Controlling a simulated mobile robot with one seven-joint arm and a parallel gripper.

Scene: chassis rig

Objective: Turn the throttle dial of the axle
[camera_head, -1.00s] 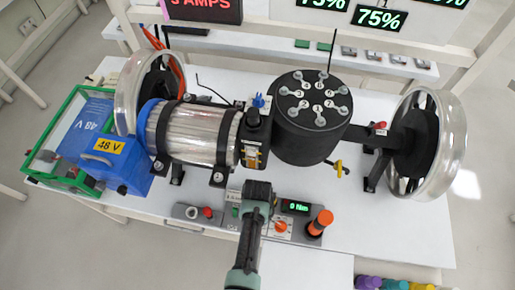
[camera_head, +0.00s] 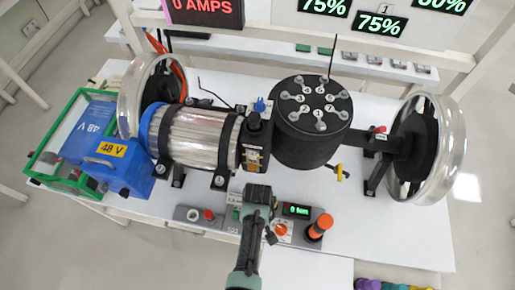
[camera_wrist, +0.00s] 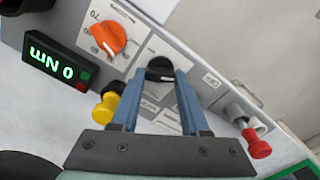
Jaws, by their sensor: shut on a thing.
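In the wrist view, my gripper (camera_wrist: 161,74) has its two blue fingers closed on a small black dial (camera_wrist: 160,66) on the grey control panel (camera_wrist: 193,67). An orange pointer dial (camera_wrist: 107,38) on a white scale plate sits apart to the left of the fingers. In the head view, the orange dial (camera_head: 283,230) shows just right of my arm, but my fingertips and the black dial are hidden. I cannot read a label that tells which is the throttle dial. The axle has a silver motor (camera_head: 196,137), a black drum (camera_head: 312,135) and wheels.
A torque display (camera_wrist: 55,65) reads 0 Nm. A yellow button (camera_wrist: 107,107) is close left of my fingers and a red knob (camera_wrist: 258,143) is to the right. An orange-topped post (camera_head: 319,224) stands right of the orange dial. A blue battery (camera_head: 104,150) is at left.

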